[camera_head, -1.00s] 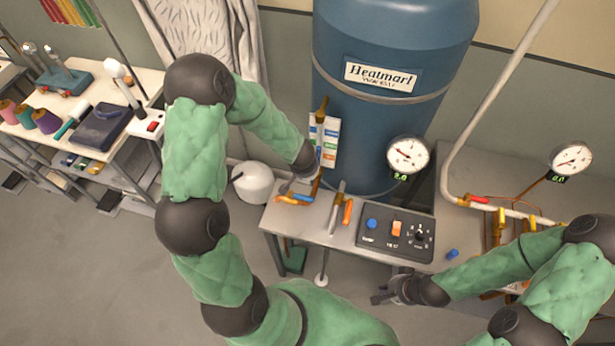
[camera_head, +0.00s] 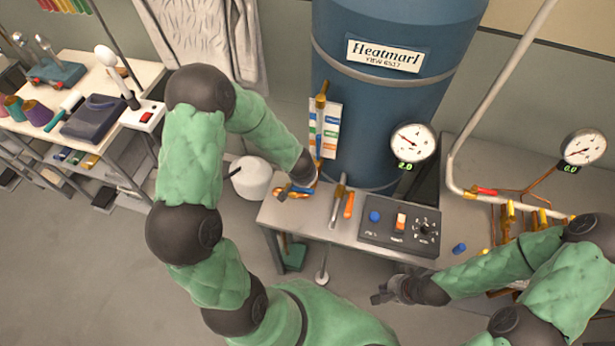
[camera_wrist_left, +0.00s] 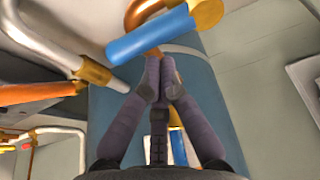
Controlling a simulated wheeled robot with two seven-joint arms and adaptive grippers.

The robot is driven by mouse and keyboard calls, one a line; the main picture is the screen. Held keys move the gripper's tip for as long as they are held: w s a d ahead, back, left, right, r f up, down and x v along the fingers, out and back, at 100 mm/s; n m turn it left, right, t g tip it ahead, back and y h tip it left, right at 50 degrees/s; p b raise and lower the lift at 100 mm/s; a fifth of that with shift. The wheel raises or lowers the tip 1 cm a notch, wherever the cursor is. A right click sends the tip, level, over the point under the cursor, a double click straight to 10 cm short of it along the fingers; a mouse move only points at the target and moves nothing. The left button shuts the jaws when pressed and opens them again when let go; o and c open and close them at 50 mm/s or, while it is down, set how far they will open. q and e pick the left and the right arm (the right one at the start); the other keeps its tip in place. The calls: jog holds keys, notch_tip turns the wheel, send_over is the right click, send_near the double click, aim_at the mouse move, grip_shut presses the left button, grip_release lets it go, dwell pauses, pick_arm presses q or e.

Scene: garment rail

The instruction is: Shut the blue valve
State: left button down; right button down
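The blue valve handle (camera_wrist_left: 150,36) is a blue bar with a brass end on a copper pipe, crossing the top of the left wrist view. In the head view the blue handle (camera_head: 301,188) is small and partly hidden by my left wrist. My left gripper (camera_wrist_left: 161,82) has its fingertips together, just below the blue handle in the wrist view; nothing shows between them. Whether they touch the handle I cannot tell. My right gripper (camera_head: 379,297) is in front of the bench, away from the valve, too small to read its opening.
A blue tank (camera_head: 385,120) stands behind the bench (camera_head: 310,220). An orange handle (camera_wrist_left: 38,93) on another pipe lies left of the blue one in the wrist view. A control panel (camera_head: 398,226) and a gauge (camera_head: 412,143) are to the right. A white pot (camera_head: 251,178) stands left.

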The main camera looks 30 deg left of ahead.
pick_arm(q)
jog(key=shift+s, duration=0.1)
dwell(0.4)
jog(key=shift+s+d+m+p, duration=0.1)
jog(key=shift+m+p, duration=0.2)
jog(key=shift+p, duration=0.05)
